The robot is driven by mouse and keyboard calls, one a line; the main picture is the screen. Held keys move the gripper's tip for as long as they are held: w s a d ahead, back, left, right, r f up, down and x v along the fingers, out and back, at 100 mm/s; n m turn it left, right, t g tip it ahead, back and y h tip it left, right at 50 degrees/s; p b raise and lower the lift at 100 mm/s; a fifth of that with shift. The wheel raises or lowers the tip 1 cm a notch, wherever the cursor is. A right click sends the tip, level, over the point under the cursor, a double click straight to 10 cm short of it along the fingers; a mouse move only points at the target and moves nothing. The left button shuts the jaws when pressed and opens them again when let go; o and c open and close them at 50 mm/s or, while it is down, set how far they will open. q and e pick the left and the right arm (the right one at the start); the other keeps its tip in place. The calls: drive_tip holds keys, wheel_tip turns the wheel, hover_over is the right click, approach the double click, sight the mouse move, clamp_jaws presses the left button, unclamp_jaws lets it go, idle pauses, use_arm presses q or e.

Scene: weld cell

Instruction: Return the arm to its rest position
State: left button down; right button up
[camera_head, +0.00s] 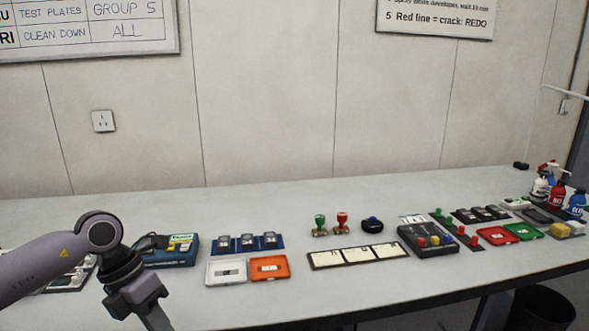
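My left arm (62,262) comes in from the lower left, with its elbow-like joint raised and the wrist hanging down. My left gripper (155,316) points down in front of the bench's near edge at the lower left. Its fingertips are cut off by the bottom of the picture, so its opening and anything in it are hidden. My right arm and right gripper are out of view.
The long grey bench (330,195) holds a blue device (168,257), white (226,271) and orange (270,267) trays, stamps (342,221), a dark box (428,241) and spray bottles (557,195). A black bin (543,308) stands below right.

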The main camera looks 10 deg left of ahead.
use_arm(q)
drive_tip(key=s+d+r+n+t+h, duration=0.15)
drive_tip(key=d+n+h, duration=0.25)
drive_tip(key=d+h, duration=0.5)
drive_tip(key=s+d+n+t+h, duration=0.25)
drive_tip(key=d+n+h, duration=0.2)
drive_tip(key=d, duration=0.75)
drive_tip(key=a+f+n+t+y, duration=0.8)
drive_tip(key=f+n+t+y, duration=0.35)
drive_tip(key=n, duration=1.05)
drive_tip(key=s+a+f+n+g+y, duration=0.2)
drive_tip(key=s+f+n, duration=0.1)
drive_tip(key=s+f, duration=0.2)
drive_tip(key=s+a+f+n+g+y, duration=0.2)
drive_tip(key=s+a+f+n, duration=0.1)
drive_tip(key=s+f, duration=0.3)
wheel_tip(320, 180, down, 2)
drive_tip(key=shift+s+a+f+n+g, duration=0.25)
drive_tip(key=shift+n+g, duration=0.1)
drive_tip(key=shift+n, duration=0.2)
